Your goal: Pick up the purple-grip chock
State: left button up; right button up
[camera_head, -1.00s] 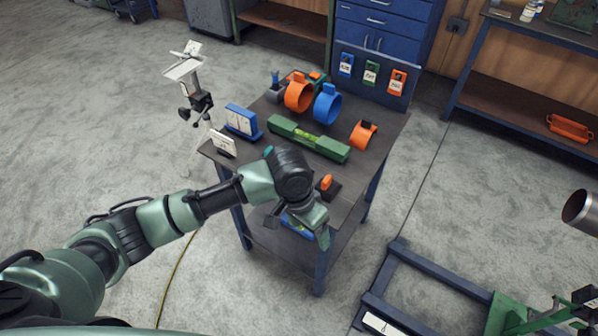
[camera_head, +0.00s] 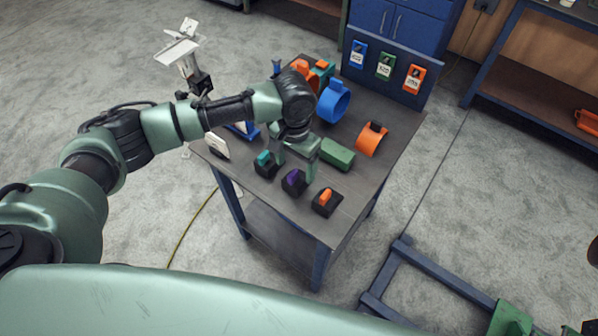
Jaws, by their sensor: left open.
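The purple-grip chock (camera_head: 293,182) is a small black block with a purple top, standing on the dark table top near its front edge. A teal-grip chock (camera_head: 265,164) stands to its left and an orange-grip chock (camera_head: 326,202) to its right. My left gripper (camera_head: 293,163) is open and empty, fingers pointing down. In the picture it is just behind and above the purple-grip chock; I cannot tell the exact height gap. My left wrist and forearm hide part of the table behind. My right gripper is not in view.
A green level (camera_head: 337,154) lies behind the gripper, partly hidden. A blue ring clamp (camera_head: 334,102) and an orange one (camera_head: 371,139) stand further back. A white card (camera_head: 217,145) stands at the left edge. The table's right front is bare.

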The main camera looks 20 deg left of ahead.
aim_at(296, 177)
pick_arm(q)
notch_tip(296, 177, down, 3)
jog(key=shift+r+p, duration=0.1)
jog(key=shift+p, duration=0.45)
jog(key=f, duration=0.3)
jog(key=shift+w+f, duration=0.2)
jog(key=shift+w, duration=0.1)
jog(key=shift+f, duration=0.1)
jog(key=c, duration=1.5)
grip_shut()
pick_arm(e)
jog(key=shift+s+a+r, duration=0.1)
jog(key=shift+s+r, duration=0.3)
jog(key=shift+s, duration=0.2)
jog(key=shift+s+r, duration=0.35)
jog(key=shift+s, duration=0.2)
